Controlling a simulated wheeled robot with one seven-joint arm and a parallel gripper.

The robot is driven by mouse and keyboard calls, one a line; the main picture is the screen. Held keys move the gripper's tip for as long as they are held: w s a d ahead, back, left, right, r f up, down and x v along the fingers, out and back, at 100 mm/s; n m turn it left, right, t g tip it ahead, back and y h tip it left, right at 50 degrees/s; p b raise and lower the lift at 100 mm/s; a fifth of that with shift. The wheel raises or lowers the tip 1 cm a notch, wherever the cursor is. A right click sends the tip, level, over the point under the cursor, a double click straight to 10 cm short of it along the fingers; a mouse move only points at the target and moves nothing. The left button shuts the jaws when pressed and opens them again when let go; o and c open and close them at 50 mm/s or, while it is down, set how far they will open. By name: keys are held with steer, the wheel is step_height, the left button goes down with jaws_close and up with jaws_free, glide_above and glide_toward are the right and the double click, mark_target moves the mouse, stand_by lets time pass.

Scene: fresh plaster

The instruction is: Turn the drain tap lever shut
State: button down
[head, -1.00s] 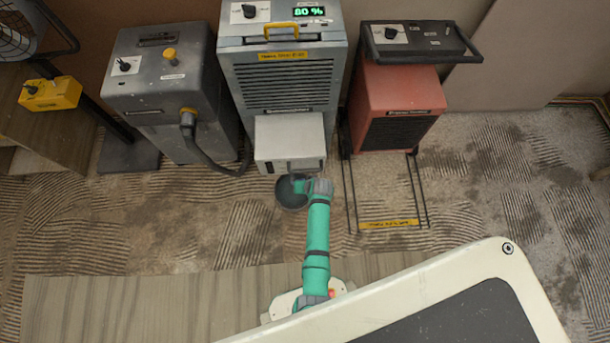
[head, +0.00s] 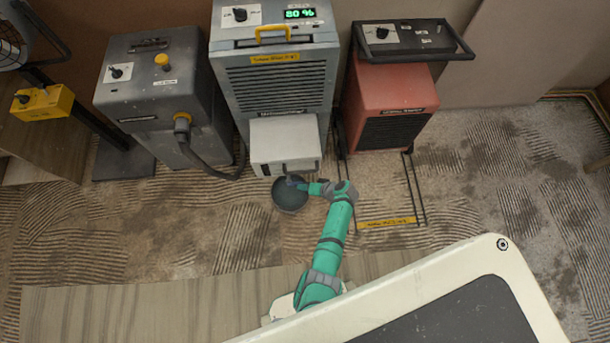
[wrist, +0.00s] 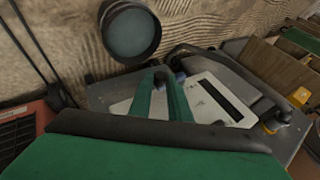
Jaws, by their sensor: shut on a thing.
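The grey dehumidifier (head: 285,85) stands at the back centre with a pale box (head: 285,142) low on its front. A round dark bucket (head: 291,198) is on the floor below; it also shows in the wrist view (wrist: 130,33). My gripper (head: 293,181) is at the lower front of the pale box, above the bucket. In the wrist view its green fingers (wrist: 168,78) are close together against the unit's front. It is shut on the drain tap lever, which is mostly hidden by the fingers; its exact angle cannot be told.
A red machine (head: 394,98) with a wire frame on the floor stands close on the right. A dark grey machine (head: 160,90) with a hose stands on the left.

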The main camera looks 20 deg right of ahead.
steer(key=shift+f+y, duration=0.3)
steer(key=shift+y, duration=0.2)
steer(key=shift+s+a+f, duration=0.15)
steer(key=shift+s, duration=0.05)
steer(key=c, duration=1.7)
jaws_free()
steer(key=shift+o, duration=0.2)
steer(key=shift+w, duration=0.1)
steer(key=v, duration=1.1)
steer(key=shift+f, duration=0.1)
